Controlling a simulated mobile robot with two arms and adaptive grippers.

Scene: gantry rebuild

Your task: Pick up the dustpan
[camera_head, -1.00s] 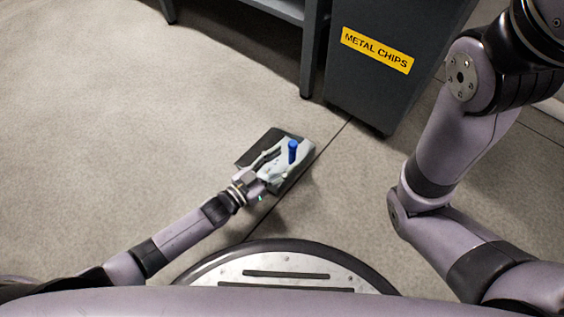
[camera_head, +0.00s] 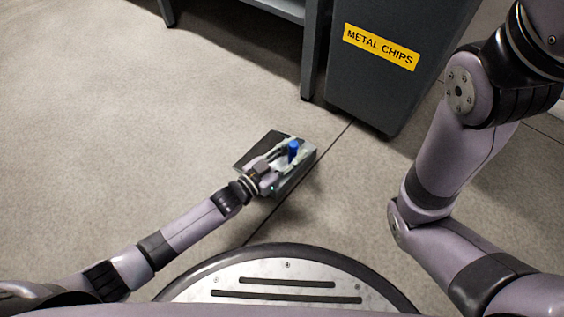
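The dustpan (camera_head: 258,144) is a dark grey pan on the concrete floor, in the middle of the view, with an upright blue handle (camera_head: 293,148). My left gripper (camera_head: 288,156) reaches over the pan from the lower left. Its fingers are spread, with the blue handle between or just beyond their tips. I cannot tell whether either finger touches the handle. The gripper hides part of the pan. My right gripper is out of view; only my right arm shows at the right.
A dark grey bin (camera_head: 385,75) with a yellow "METAL CHIPS" label (camera_head: 380,47) stands behind the dustpan to the right. A grey metal bench frame (camera_head: 312,50) stands beside it. The floor (camera_head: 110,130) to the left is clear.

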